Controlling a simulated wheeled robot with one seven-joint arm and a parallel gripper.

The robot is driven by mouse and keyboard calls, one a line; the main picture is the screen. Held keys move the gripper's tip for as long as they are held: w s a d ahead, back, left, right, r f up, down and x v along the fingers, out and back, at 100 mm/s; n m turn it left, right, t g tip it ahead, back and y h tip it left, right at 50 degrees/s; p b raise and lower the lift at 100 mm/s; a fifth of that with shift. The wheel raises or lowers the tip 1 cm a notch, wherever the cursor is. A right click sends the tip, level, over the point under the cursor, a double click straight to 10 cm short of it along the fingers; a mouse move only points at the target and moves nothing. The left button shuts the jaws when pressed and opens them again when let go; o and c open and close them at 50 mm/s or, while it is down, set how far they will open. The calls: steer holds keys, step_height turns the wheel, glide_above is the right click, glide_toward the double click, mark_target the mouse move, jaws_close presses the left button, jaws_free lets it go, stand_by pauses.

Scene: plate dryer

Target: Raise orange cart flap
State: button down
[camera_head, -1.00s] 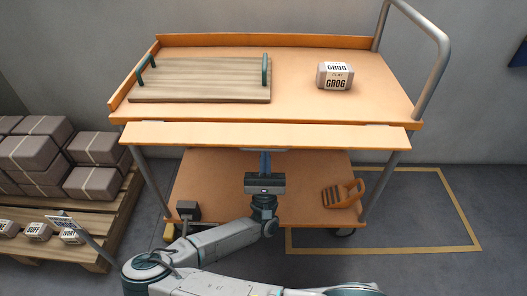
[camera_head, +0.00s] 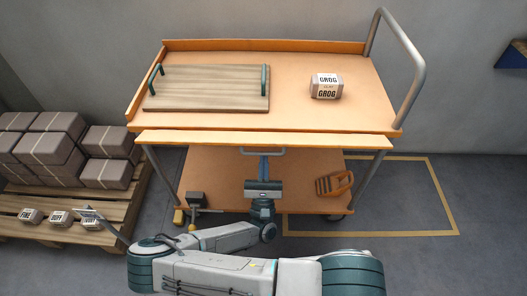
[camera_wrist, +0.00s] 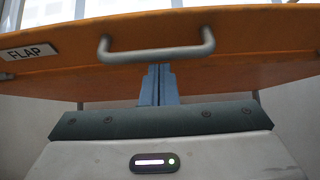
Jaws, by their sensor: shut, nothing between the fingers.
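The orange cart flap (camera_head: 200,138) runs along the front edge of the cart's upper deck and looks nearly level with it. In the wrist view the flap's underside (camera_wrist: 250,38) faces me, with a white FLAP label (camera_wrist: 33,52) and a grey bar handle (camera_wrist: 157,55). The handle also shows under the flap in the head view (camera_head: 263,152). My gripper (camera_head: 263,158) is below the flap by the handle. Its blue fingers (camera_wrist: 158,70) are shut and empty, with their tips at or behind the handle; I cannot tell whether they touch the flap.
The cart's top (camera_head: 290,113) carries a wooden board (camera_head: 205,88) with green handles and a GROG clay block (camera_head: 326,86). An orange tool (camera_head: 335,184) lies on the lower shelf (camera_head: 230,180). A pallet (camera_head: 60,225) with wrapped blocks stands at left. Floor at right is clear.

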mark_target(264, 145)
steer(key=r+g+p, duration=0.2)
steer(key=g+p, duration=0.1)
steer(key=p, duration=0.4)
steer(key=s+r+g+p, duration=0.1)
steer(key=r+g+p, duration=0.1)
steer(key=p, duration=0.5)
steer(key=s+r+g+y+p, duration=0.1)
steer(key=r+g+p, duration=0.2)
steer(key=p, duration=0.4)
steer(key=shift+a+g, duration=0.1)
steer(key=shift+g, duration=0.3)
steer(key=shift+w+r+p, duration=0.25)
steer(key=shift+r+p, duration=0.4)
steer(key=shift+p, duration=0.5)
steer(key=shift+w+r+p, duration=0.25)
steer(key=shift+r+p, duration=0.25)
steer(key=shift+p, duration=0.1)
steer(key=shift+w+r, duration=0.1)
steer(key=shift+r, duration=0.05)
